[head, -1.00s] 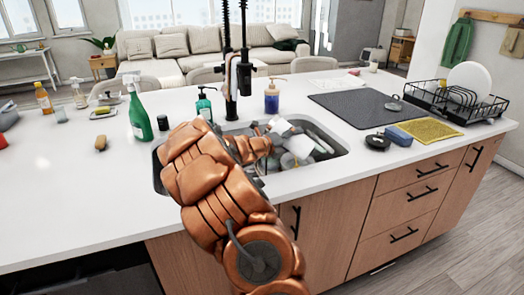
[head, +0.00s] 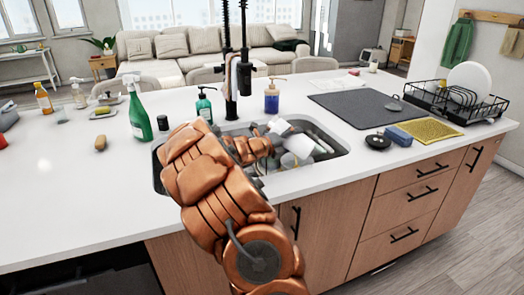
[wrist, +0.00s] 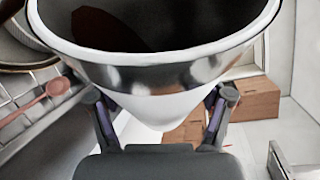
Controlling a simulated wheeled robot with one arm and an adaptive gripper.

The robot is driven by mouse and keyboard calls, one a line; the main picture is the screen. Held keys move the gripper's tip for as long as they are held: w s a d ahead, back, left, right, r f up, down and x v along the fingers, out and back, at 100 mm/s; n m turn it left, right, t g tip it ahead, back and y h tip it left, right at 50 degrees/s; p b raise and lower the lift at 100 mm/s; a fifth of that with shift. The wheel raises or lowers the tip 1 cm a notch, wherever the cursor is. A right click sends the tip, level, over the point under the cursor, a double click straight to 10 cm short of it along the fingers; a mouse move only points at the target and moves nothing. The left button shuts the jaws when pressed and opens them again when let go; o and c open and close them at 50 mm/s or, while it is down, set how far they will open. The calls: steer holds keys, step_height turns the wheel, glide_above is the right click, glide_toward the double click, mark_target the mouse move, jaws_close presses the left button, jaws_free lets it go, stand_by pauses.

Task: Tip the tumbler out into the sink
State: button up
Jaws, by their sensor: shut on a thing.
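The tumbler (wrist: 165,75) fills the upper part of the wrist view. It has a shiny metal band under a pale rim and a white lower body. Its mouth shows a dark inside with a reddish-brown patch; I cannot tell whether that is liquid. My gripper (wrist: 163,106) is shut on the tumbler, one finger on each side of its lower body. In the head view my arm reaches over the front edge of the sink (head: 338,155) and hides most of the gripper. White items there (head: 299,146) are crowded together, so I cannot single out the tumbler.
Dishes crowd the sink. A black faucet (head: 231,80) stands behind it, with a teal soap bottle (head: 204,105), a blue soap bottle (head: 271,99) and a green spray bottle (head: 139,117) nearby. A dark mat (head: 362,103) and dish rack (head: 455,105) lie right. The left counter has free room.

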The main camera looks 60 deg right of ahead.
stand_by(0.9)
steer(key=shift+w+f+n+g+h+b, duration=0.3)
steer(key=shift+w+f+n+h+b, duration=0.1)
steer(key=shift+w+f+n+b, duration=0.45)
stand_by(1.6)
steer(key=shift+r+n+h+p, duration=0.25)
steer(key=shift+n+p, duration=0.5)
steer(key=shift+p, duration=1.85)
steer(key=shift+w+p, duration=0.1)
steer(key=shift+p, duration=0.25)
